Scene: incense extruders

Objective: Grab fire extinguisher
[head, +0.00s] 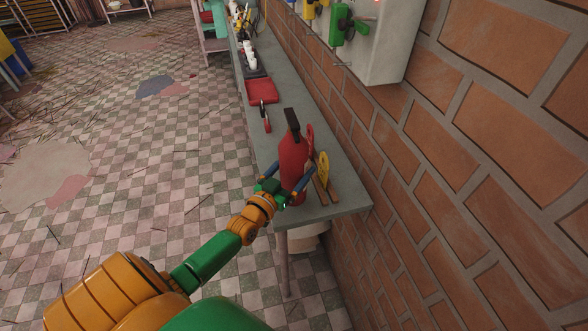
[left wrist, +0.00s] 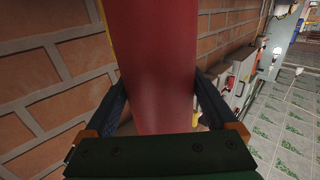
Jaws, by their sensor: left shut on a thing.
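A red fire extinguisher (head: 292,162) with a dark top stands upright near the close end of a long grey table. My left gripper (head: 286,188) reaches it from the left and is shut around its lower body. In the left wrist view the red cylinder of the extinguisher (left wrist: 158,70) fills the middle, with one finger of my left gripper (left wrist: 160,108) on each side of it. My right gripper is not in view.
Paddles with red and yellow heads (head: 323,168) stand or lie beside the extinguisher, near the brick wall (head: 480,130). A red tray (head: 262,91) and several small items sit farther along the grey table (head: 345,205).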

